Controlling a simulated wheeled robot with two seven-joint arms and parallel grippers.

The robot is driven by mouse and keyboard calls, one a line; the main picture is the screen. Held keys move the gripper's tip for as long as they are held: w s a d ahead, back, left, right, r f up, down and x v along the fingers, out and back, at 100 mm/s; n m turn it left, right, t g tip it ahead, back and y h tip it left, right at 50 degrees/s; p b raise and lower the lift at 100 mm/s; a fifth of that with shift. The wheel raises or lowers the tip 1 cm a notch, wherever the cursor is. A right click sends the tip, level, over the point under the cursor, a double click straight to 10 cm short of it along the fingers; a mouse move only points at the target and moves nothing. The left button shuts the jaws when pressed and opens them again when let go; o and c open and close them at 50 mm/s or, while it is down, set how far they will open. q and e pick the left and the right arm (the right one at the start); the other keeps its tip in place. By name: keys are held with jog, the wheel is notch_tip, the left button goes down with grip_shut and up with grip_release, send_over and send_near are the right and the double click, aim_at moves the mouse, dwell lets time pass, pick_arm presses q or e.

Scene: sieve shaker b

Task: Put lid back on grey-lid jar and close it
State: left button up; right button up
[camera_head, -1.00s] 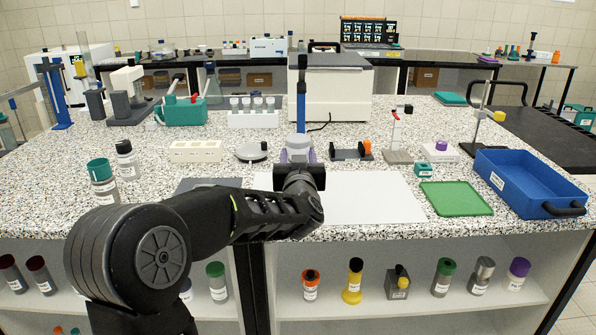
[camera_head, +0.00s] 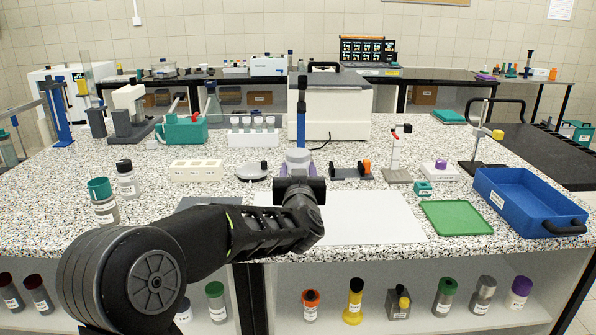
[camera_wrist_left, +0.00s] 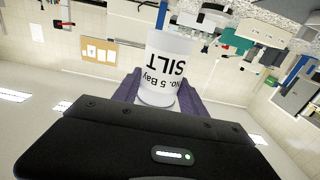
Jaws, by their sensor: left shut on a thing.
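My left gripper (camera_head: 298,168) is shut on a pale jar with a greyish top (camera_head: 298,156), above the bench behind the white sheet. In the left wrist view the purple fingers (camera_wrist_left: 160,92) press both sides of this jar (camera_wrist_left: 168,55). Its label reads "SILT" and "No. 5 Bay" and appears upside down. The wrist and fingers hide part of the jar in the head view, and I cannot tell whether its lid is on or whether it touches the bench. My right gripper is not in view.
A white sheet (camera_head: 375,218) lies in front, with a green mat (camera_head: 456,217) and blue tray (camera_head: 525,200) to the right. A round grey dish (camera_head: 251,171) and white block (camera_head: 196,170) stand left of the jar. A blue post (camera_head: 301,115) stands behind it.

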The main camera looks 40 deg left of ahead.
pick_arm(q)
grip_shut()
dwell(0.4)
